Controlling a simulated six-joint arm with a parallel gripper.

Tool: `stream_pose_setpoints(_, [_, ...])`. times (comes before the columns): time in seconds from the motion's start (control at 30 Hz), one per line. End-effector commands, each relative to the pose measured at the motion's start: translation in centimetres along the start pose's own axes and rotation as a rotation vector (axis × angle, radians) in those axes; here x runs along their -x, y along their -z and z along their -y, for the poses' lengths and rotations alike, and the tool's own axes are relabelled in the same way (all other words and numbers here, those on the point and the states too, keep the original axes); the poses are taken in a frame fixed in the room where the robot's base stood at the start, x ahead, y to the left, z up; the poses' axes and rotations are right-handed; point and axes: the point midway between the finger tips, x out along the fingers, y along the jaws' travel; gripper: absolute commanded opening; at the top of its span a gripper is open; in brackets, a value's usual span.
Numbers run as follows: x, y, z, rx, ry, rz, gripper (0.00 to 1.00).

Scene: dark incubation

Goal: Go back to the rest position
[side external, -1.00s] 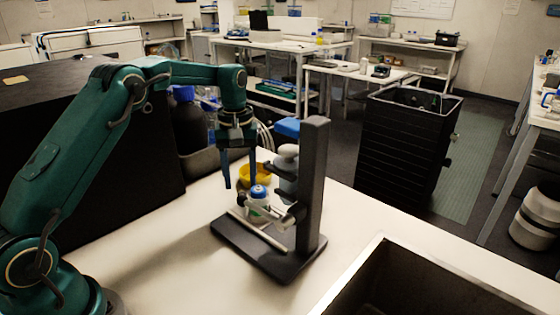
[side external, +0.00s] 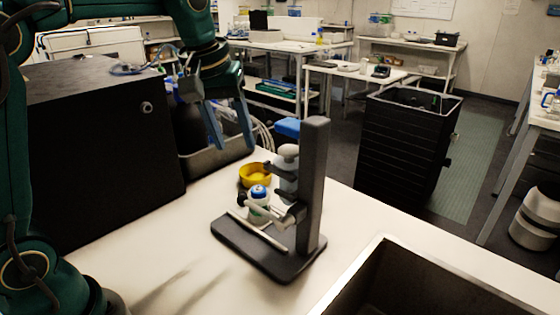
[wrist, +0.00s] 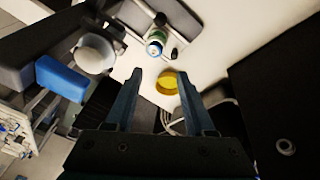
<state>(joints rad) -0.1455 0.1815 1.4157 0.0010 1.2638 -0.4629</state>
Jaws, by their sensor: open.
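My gripper (side external: 234,146) is open and empty, raised above the bench to the left of the dark stand (side external: 313,185). In the wrist view its two fingers (wrist: 166,78) are spread apart with nothing between the tips. A small bottle with a blue and white top (side external: 258,203) is at the stand, next to its clamp (side external: 287,213). The bottle also shows in the wrist view (wrist: 155,42), beyond the fingertips. A yellow bowl (side external: 254,180) sits behind the bottle, apart from my gripper.
A large black box (side external: 105,150) stands at the left of the white bench. A grey bin with dark bottles (side external: 205,164) is behind my gripper. A dark sink (side external: 440,285) lies at front right.

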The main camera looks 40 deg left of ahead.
Motion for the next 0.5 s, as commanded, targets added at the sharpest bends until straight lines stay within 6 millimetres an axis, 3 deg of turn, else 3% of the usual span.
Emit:
stream_pose_setpoints(0.03, [1.3,-1.2,0.1,-0.031,-0.017,-0.026,0.54])
stream_pose_setpoints(0.2, [3.6,-5.2,0.9,-0.148,-0.062,-0.09,0.54])
stream_pose_setpoints(0.37, [4.3,-9.3,2.2,-0.268,-0.096,-0.146,0.54])
stream_pose_setpoints(0.5, [3.5,-12.8,3.7,-0.384,-0.117,-0.188,0.54])
